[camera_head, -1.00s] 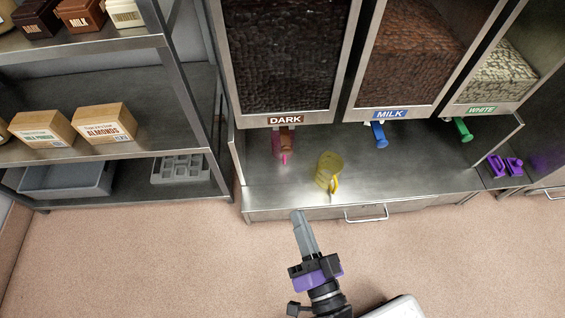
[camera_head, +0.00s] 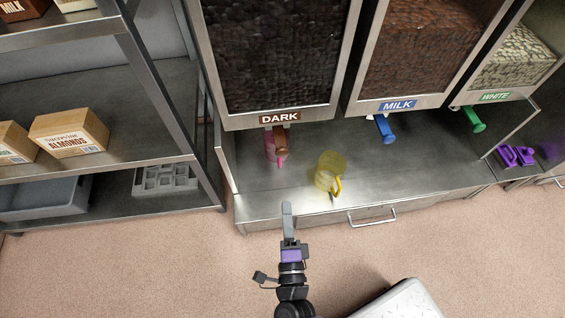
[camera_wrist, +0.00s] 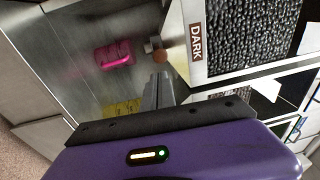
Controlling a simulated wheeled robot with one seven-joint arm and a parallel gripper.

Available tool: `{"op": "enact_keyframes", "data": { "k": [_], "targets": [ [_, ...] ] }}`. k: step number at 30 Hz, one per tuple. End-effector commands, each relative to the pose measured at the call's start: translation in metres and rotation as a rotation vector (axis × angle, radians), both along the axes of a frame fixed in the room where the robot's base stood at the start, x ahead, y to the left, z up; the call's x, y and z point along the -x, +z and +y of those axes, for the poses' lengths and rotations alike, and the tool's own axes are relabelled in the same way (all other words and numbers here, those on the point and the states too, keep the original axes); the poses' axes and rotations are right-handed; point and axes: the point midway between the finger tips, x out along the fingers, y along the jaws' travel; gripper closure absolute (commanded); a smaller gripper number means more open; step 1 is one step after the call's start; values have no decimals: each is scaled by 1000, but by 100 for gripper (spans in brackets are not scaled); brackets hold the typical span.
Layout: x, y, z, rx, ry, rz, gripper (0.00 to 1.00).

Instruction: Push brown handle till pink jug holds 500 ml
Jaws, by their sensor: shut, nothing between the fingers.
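The brown handle (camera_head: 281,141) sticks out under the DARK dispenser in the head view; its round end (camera_wrist: 159,56) also shows in the wrist view. The pink jug (camera_head: 269,148) stands on the steel counter under it, partly hidden by the handle; it also shows in the wrist view (camera_wrist: 113,54). Its fill level cannot be read. My gripper (camera_head: 287,207) is shut and empty at the counter's front edge, short of the handle. In the wrist view its fingertips (camera_wrist: 160,78) point towards the handle and appear apart from it.
A yellow jug (camera_head: 328,172) stands on the counter (camera_head: 400,172), right of the pink jug. A blue handle (camera_head: 384,130) and a green handle (camera_head: 474,120) stick out under the MILK and WHITE dispensers. Purple jugs (camera_head: 515,156) stand far right. A shelf rack (camera_head: 160,85) stands left.

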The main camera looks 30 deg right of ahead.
Motion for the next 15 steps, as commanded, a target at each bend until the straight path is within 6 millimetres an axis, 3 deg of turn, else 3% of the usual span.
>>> {"op": "enact_keyframes", "data": {
  "k": [7,15],
  "targets": [
    [-9,1,-4,3,-1,-2,100],
    [-53,4,-22,2,0,-3,100]
  ]
}}
